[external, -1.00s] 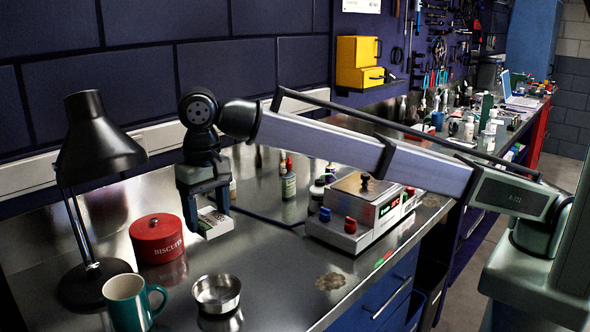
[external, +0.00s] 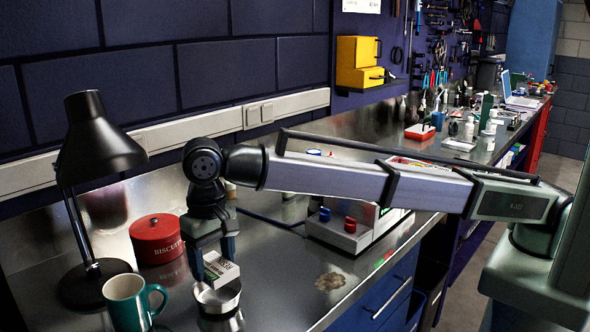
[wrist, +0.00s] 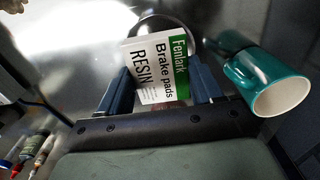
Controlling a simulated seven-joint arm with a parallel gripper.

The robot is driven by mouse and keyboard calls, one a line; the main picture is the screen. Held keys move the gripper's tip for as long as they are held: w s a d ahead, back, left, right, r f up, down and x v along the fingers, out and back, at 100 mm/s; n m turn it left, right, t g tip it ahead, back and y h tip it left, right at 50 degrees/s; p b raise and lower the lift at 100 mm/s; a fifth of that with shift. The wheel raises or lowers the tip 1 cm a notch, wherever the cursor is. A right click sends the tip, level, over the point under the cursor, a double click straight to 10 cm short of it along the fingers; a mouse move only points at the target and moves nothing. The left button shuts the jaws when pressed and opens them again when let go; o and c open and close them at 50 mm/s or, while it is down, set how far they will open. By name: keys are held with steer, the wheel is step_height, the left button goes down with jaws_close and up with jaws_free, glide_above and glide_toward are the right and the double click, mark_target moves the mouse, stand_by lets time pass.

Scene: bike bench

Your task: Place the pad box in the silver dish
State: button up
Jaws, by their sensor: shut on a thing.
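The pad box (external: 217,268), a white and green carton, is held tilted between the fingers of my gripper (external: 211,262). In the wrist view the box (wrist: 158,68) shows its "Brake pads" label, with a blue finger of my gripper (wrist: 160,92) on each side. The silver dish (external: 218,302) is a small round metal bowl on the bench. The box is over the dish in the external view and hides part of its rim. In the wrist view the dish rim (wrist: 190,35) shows behind the box. I cannot tell whether the box touches the dish.
A teal mug (external: 128,302) stands close to the left of the dish; a red biscuit tin (external: 157,240) is behind it. A black desk lamp (external: 96,140) stands at the left. A scale-like device (external: 345,232) is to the right. The bench front right of the dish is clear.

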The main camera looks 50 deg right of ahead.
mark_target(214, 265)
steer(key=shift+f, duration=1.1)
steer(key=shift+f, duration=0.55)
steer(key=o, duration=1.1)
step_height(214, 265, up, 13)
steer(key=shift+r, duration=0.1)
